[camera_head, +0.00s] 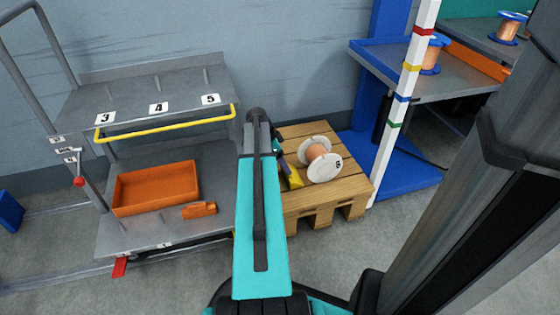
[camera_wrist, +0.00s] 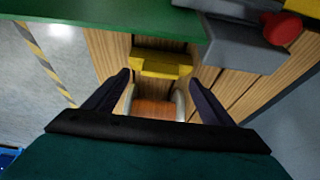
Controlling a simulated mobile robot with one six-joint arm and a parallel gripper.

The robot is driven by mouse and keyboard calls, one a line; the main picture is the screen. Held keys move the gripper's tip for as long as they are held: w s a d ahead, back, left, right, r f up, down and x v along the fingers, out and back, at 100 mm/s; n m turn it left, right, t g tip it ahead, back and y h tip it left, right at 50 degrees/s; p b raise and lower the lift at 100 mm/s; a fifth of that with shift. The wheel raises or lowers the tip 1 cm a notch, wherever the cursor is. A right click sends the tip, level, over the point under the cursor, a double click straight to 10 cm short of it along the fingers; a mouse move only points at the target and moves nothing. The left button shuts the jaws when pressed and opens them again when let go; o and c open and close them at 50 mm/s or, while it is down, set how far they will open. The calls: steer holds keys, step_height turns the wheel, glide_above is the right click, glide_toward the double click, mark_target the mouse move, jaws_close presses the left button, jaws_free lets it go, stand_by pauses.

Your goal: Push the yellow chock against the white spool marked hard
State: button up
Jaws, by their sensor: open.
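The yellow chock (camera_head: 294,180) is on the wooden pallet, left of the white spool. The white spool (camera_head: 319,162) has copper-coloured winding and lies on its rims; a small dark mark on its near flange is too small to read surely. My gripper (camera_head: 285,166) is at the chock, mostly hidden behind my arm. In the wrist view the gripper (camera_wrist: 160,73) is open, its fingers apart on either side. The chock (camera_wrist: 162,64) shows between and just beyond the fingertips, and the spool (camera_wrist: 155,107) between the fingers. A narrow gap seems to separate them; contact is unclear.
The wooden pallet (camera_head: 347,192) stands on the floor. Left is a grey cart with an orange tray (camera_head: 155,187) and an orange block (camera_head: 199,210). A striped pole (camera_head: 403,98) and a blue rack (camera_head: 375,52) stand right. In the wrist view, a red knob (camera_wrist: 283,28) shows.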

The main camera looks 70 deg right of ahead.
mark_target(294, 181)
steer(key=shift+b+x, duration=0.75)
steer(key=shift+x, duration=1.35)
steer(key=c, duration=1.3)
steer(key=shift+c, duration=0.2)
steer(key=o, duration=1.3)
steer(key=shift+r, duration=0.1)
